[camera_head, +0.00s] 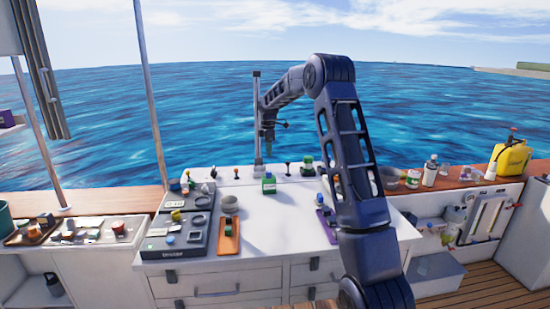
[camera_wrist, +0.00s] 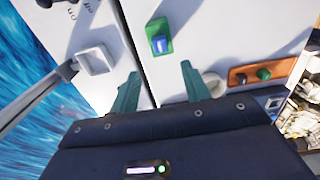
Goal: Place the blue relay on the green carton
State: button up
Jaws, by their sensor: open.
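The green carton (camera_head: 269,188) stands on the white worktop, left of the middle. In the wrist view the green carton (camera_wrist: 154,24) shows from above, with the blue relay (camera_wrist: 159,44) on top of it, inside its outline. In the head view the relay is too small to make out clearly. My gripper (camera_wrist: 160,82) is open, its two teal fingers apart with nothing between them. The carton and relay lie ahead of the fingertips, apart from them. In the head view my gripper (camera_head: 268,140) hangs well above the worktop, near the grey post.
An orange tray (camera_head: 236,240) with small parts and a grey bowl (camera_head: 230,204) are left of the carton. A dark device panel (camera_head: 172,243) stands further left. A purple tray (camera_head: 328,228) lies to the right. The worktop's front middle is clear. The grey post (camera_head: 257,120) rises behind.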

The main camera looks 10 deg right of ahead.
jog(key=s+d+r+m+t, duration=0.1)
jog(key=s+d+r+m, duration=0.3)
jog(key=s, duration=0.5)
jog(key=s+d+r+m, duration=0.2)
jog(key=s+r, duration=0.5)
jog(key=s, duration=0.1)
jog(key=s+d+r+m+t, duration=0.1)
jog(key=s+d+r+m, duration=0.3)
jog(key=s, duration=0.5)
jog(key=s+d+f+m+t, duration=0.1)
jog(key=s+m, duration=0.1)
jog(key=s, duration=0.7)
jog(key=s+d+f+m, duration=0.2)
jog(key=s+m, duration=0.1)
jog(key=s, duration=0.6)
jog(key=s+d+f+m+t, duration=0.1)
jog(key=s+d+m, duration=0.1)
jog(key=s, duration=0.8)
jog(key=shift+f+m+t, duration=0.3)
jog(key=shift+f+m, duration=0.05)
jog(key=shift+m, duration=0.15)
